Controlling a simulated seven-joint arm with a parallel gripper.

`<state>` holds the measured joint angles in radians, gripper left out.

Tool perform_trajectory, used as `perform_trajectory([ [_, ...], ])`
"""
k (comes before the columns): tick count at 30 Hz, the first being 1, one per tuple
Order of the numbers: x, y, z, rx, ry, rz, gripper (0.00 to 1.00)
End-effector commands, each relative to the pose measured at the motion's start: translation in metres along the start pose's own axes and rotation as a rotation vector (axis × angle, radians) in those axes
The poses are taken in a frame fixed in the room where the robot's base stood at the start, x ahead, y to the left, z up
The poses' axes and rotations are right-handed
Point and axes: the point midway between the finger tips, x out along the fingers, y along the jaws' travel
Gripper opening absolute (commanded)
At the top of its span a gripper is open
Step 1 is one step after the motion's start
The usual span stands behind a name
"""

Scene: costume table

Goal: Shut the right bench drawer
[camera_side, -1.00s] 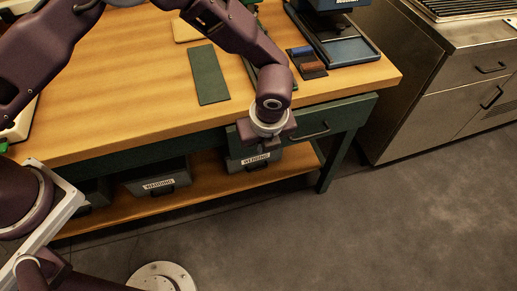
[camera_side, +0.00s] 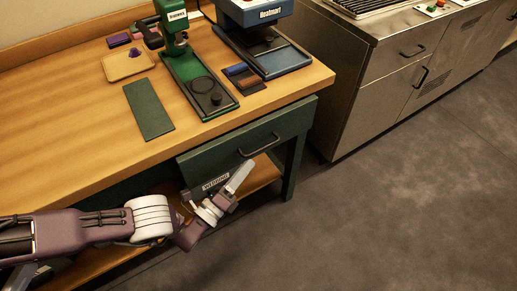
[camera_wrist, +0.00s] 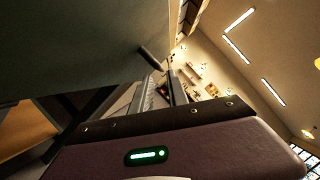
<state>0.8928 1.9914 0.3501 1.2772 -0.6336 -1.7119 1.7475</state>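The right bench drawer (camera_side: 225,150) has a dark green front with a dark bar handle (camera_side: 259,145). It sits under the wooden bench top at its right end and seems to stand slightly out from the edge; how far is unclear. In the wrist view, the drawer front (camera_wrist: 80,45) fills the upper left, with its handle (camera_wrist: 152,58) ahead of the fingers. My gripper (camera_side: 238,177) is low in front of the drawer, below the handle, with its fingers pointing up to the right. In the wrist view, the gripper's two fingers (camera_wrist: 162,92) are apart with nothing seen between them.
The bench leg (camera_side: 293,165) is to the right. A steel cabinet (camera_side: 385,95) stands further right. A green press (camera_side: 200,90) and a blue machine (camera_side: 270,50) stand on the bench. Floor in front is clear.

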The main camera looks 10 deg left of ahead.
Motion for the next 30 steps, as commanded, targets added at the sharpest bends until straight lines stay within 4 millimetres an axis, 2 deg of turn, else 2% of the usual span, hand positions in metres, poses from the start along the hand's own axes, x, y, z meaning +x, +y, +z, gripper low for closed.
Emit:
perform_trajectory([
  [9, 0.054, 0.0, 0.005, 0.017, -0.01, -0.009, 0.2],
  [12, 0.065, 0.0, 0.005, 0.015, -0.009, -0.007, 0.2],
  [20, 0.07, 0.0, 0.004, 0.016, -0.007, -0.005, 0.2],
  [21, 0.07, 0.0, 0.004, 0.016, -0.007, -0.005, 0.18],
  [24, 0.07, 0.0, 0.004, 0.016, -0.007, -0.005, 0.0],
  [30, 0.07, 0.0, 0.004, 0.015, -0.007, -0.004, 0.0],
])
